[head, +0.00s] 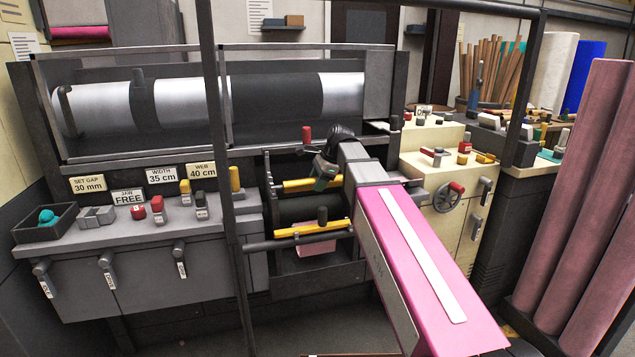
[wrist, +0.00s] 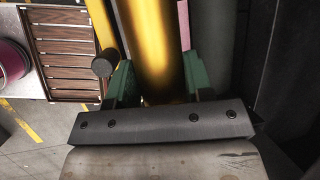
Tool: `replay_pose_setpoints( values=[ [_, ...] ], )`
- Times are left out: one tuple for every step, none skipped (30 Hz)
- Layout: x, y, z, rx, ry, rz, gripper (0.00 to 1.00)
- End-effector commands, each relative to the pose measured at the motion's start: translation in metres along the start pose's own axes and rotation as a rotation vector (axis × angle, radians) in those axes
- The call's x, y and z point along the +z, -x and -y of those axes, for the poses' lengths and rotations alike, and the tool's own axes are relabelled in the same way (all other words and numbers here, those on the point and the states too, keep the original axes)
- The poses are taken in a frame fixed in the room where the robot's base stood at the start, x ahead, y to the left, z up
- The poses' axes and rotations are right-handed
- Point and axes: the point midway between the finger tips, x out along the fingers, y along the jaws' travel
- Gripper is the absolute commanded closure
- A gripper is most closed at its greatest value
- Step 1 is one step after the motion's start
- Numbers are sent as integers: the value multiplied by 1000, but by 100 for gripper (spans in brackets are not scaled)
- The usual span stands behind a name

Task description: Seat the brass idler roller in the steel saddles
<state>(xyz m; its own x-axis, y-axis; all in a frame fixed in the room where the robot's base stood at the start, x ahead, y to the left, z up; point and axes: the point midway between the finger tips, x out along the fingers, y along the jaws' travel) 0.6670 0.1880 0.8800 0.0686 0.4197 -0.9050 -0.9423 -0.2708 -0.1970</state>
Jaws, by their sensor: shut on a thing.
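The brass idler roller (wrist: 155,45) is a shiny gold cylinder in the wrist view, running up out of the picture from between my gripper's two green fingers. My gripper (wrist: 158,88) is shut on it; the gripped part is partly hidden behind the dark palm bar. In the head view my gripper (head: 326,178) is over the dark bay at the front of the machine, at the rear of two yellow bar-like shapes. I cannot clearly tell the roller from the yellow bars there. I cannot make out the steel saddles in either view.
A dark upright post (head: 217,150) stands left of the bay. A control shelf (head: 140,228) is left, a cream cabinet (head: 450,185) right.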

Motion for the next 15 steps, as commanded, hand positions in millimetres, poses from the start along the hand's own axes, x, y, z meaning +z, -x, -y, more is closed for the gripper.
replay_pose_setpoints(
  values=[
    [0, 0, 0, -1, 0, 1, 87],
    [0, 0, 0, -1, 0, 1, 87],
    [0, 0, 0, -1, 0, 1, 87],
    [0, 0, 0, -1, 0, 1, 87],
    [0, 0, 0, -1, 0, 1, 87],
    [0, 0, 0, -1, 0, 1, 87],
    [0, 0, 0, -1, 0, 1, 87],
    [0, 0, 0, -1, 0, 1, 87],
    [0, 0, 0, -1, 0, 1, 87],
    [0, 0, 0, -1, 0, 1, 87],
    [0, 0, 0, -1, 0, 1, 87],
    [0, 0, 0, -1, 0, 1, 87],
    [0, 0, 0, -1, 0, 1, 87],
    [0, 0, 0, -1, 0, 1, 87],
    [0, 0, 0, -1, 0, 1, 50]
  ],
)
